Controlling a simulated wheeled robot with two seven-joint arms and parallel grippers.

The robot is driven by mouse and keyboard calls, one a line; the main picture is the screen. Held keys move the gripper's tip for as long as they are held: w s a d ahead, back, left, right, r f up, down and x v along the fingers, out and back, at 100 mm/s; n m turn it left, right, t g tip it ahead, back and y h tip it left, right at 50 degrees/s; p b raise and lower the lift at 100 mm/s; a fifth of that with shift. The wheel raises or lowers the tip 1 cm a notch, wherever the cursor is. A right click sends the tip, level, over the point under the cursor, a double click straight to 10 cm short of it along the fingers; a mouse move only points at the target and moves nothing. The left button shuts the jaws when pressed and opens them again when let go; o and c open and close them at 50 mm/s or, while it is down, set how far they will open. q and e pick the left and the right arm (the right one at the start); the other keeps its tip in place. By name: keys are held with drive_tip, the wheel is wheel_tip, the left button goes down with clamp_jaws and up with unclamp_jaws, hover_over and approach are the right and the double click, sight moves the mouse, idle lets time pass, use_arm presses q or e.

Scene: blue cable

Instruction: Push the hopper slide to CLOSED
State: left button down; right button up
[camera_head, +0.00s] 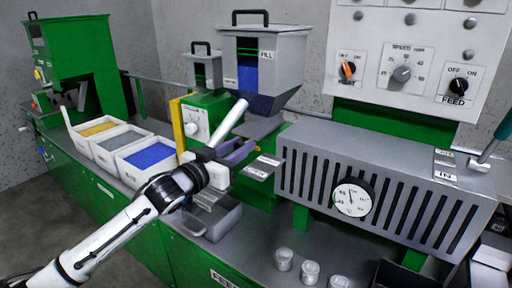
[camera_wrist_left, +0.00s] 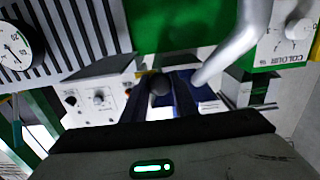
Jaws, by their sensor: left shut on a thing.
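The grey hopper (camera_head: 290,52) marked FILL stands above the green machine, with blue material behind its window. My left gripper (camera_head: 238,152) is just below and in front of the hopper's narrow lower end. In the left wrist view its two dark fingers (camera_wrist_left: 171,100) are around a dark round knob (camera_wrist_left: 160,84), which appears to be the slide's handle. The slide plate itself and its contact with the fingers are mostly hidden in the head view. A small label plate (camera_head: 263,166) lies to the right of the gripper; its words are too small to read. My right gripper is out of view.
A slotted grey barrel housing (camera_head: 400,190) with a round gauge (camera_head: 352,198) stands to the right. A pale slanted tube (camera_head: 232,119) rises close to the gripper. White bins (camera_head: 147,158) stand left; a grey tray (camera_head: 212,222) and small metal cups (camera_head: 310,270) sit in front.

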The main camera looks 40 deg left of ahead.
use_arm(q)
drive_tip(key=shift+w+r, duration=0.15)
drive_tip(key=shift+r, duration=0.05)
drive_tip(key=c, duration=1.8)
unclamp_jaws()
drive_tip(key=o, duration=0.4)
drive_tip(key=shift+w+f, duration=0.15)
drive_tip(key=shift+w, duration=0.1)
drive_tip(key=shift+c, duration=0.2)
drive_tip(key=shift+s, duration=0.2)
drive_tip(key=s, duration=1)
drive_tip(key=shift+d, duration=0.35)
